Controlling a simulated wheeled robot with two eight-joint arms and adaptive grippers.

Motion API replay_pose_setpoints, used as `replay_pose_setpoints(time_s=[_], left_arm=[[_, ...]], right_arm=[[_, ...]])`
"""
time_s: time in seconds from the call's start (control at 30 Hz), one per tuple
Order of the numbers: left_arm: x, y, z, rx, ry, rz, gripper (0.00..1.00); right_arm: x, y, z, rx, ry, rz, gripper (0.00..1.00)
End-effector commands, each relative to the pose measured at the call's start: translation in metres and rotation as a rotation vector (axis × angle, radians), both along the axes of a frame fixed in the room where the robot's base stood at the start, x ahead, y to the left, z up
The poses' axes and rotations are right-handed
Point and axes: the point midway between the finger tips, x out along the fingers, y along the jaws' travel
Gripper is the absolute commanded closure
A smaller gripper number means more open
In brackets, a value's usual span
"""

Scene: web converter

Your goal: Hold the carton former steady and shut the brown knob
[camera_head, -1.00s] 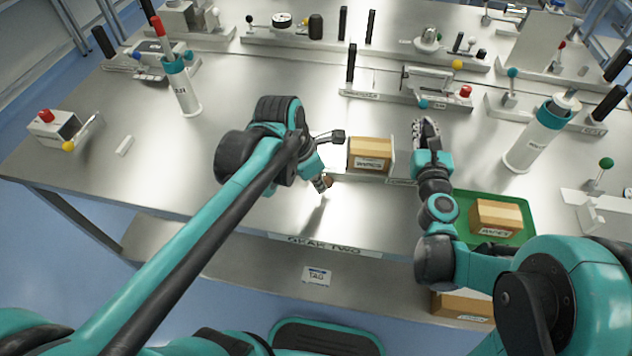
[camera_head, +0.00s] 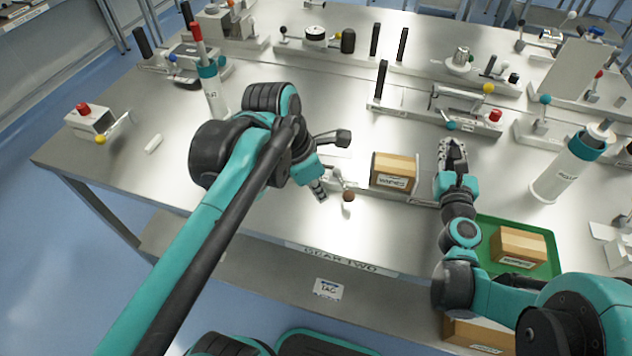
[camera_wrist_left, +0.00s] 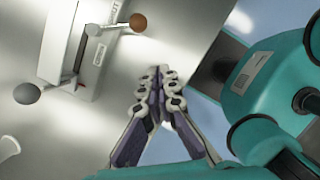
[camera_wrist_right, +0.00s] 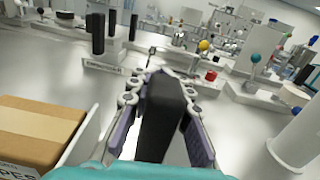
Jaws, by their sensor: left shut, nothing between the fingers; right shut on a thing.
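The carton former is a pale fixture around an upright carton (camera_head: 393,172), near the middle of the bench. Its brown knob (camera_head: 348,196) sits on a short arm at the fixture's left end; in the left wrist view the brown knob (camera_wrist_left: 138,22) shows at top, with a grey ball (camera_wrist_left: 27,93) on another rod. My left gripper (camera_head: 321,192) is shut and empty, just left of the knob and apart from it. My right gripper (camera_head: 452,150) is shut on a black upright handle (camera_wrist_right: 160,112) at the former's right side; its fingers partly hide the handle.
A green tray (camera_head: 487,226) with a carton stands at right, near my right arm. A teal-topped white cylinder (camera_head: 562,175) is further right. Fixtures with black handles (camera_head: 382,82) line the back. Bare bench lies left of my left gripper.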

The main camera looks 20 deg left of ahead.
Motion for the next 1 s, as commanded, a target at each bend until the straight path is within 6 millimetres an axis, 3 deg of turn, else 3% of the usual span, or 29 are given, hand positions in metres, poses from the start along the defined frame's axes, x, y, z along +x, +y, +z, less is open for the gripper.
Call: replay_pose_setpoints(time_s=[0.1, 0.3, 1.0], left_arm=[[-0.005, 0.004, 0.017, 0.000, 0.000, 0.001, 1.00], [-0.008, 0.006, 0.031, 0.000, 0.000, 0.000, 1.00], [-0.008, 0.006, 0.034, 0.000, 0.000, 0.000, 1.00]], right_arm=[[0.000, 0.000, -0.001, 0.000, 0.000, 0.001, 1.00], [0.000, 0.000, -0.001, 0.000, 0.000, 0.000, 1.00], [0.000, 0.000, 0.003, 0.000, 0.000, 0.000, 1.00]])
